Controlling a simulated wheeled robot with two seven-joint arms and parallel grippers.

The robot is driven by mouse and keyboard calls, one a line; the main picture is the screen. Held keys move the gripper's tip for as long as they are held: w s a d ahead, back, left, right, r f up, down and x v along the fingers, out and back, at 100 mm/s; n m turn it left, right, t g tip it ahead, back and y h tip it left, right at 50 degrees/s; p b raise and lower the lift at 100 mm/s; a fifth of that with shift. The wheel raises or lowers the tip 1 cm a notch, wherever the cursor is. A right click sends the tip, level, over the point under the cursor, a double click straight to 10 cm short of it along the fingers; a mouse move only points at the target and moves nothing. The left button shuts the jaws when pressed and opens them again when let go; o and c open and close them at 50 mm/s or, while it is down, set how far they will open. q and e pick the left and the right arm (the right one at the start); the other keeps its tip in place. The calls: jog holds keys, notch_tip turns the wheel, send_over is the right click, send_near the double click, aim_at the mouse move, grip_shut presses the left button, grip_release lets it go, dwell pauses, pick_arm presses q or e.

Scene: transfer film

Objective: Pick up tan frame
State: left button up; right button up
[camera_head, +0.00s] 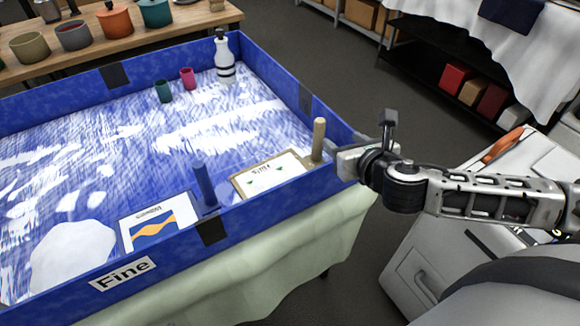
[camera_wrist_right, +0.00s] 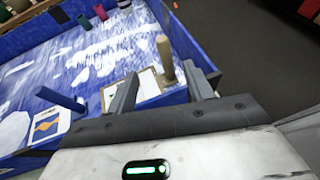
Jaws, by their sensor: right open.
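The tan frame (camera_head: 240,187) lies in the front right corner of the blue-walled tray (camera_head: 60,294). It has a pale sheet with small green marks and an upright tan peg (camera_head: 318,139) at its right end. In the right wrist view the tan peg (camera_wrist_right: 165,58) stands beyond and between my open fingers, apart from them; part of the frame is hidden behind one finger. My right gripper (camera_head: 362,148) is open and empty, just right of the peg, by the tray's right wall. It also shows in the right wrist view (camera_wrist_right: 160,92). My left gripper is not in view.
A blue-pegged frame (camera_head: 203,184) with an orange and blue picture lies left of the tan one. A white bottle (camera_head: 225,62), a green cup (camera_head: 163,91) and a pink cup (camera_head: 187,78) stand at the tray's back. A white cabinet (camera_head: 415,265) stands below my right arm.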

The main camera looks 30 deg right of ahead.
aim_at(322, 125)
jog(key=x, duration=1)
jog(key=shift+w+d+f, duration=0.1)
jog(key=shift+w+d, duration=0.05)
jog(key=x, duration=0.5)
jog(key=shift+d+f, duration=0.2)
grip_shut()
